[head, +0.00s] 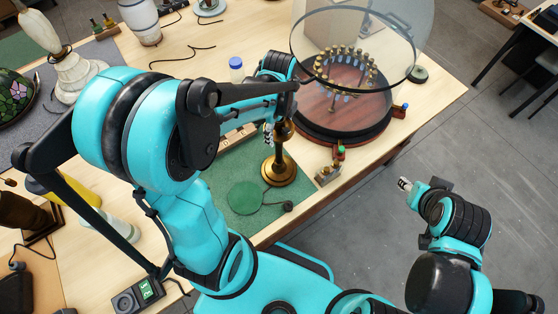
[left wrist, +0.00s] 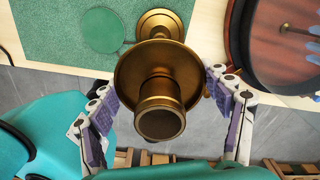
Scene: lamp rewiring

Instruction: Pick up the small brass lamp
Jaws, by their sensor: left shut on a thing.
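The small brass lamp (head: 279,171) is upright at the green mat, with a round base and a slim stem; its upper part is partly hidden by my left arm. In the left wrist view the lamp (left wrist: 160,80) is seen from above, with its open brass socket toward the camera. My left gripper (left wrist: 166,108) has a purple-padded finger on each side of the lamp and is shut on it. I cannot tell whether the base touches the mat. My right gripper (head: 404,185) is over the floor, away from the table; its finger opening is too small to judge.
A green disc (head: 244,197) lies on the green mat (head: 224,170) beside the lamp base, with a dark cord near it. A round wooden stand with a glass cover (head: 352,40) is close to the right. A small brass fixture (head: 327,175) sits near the table edge.

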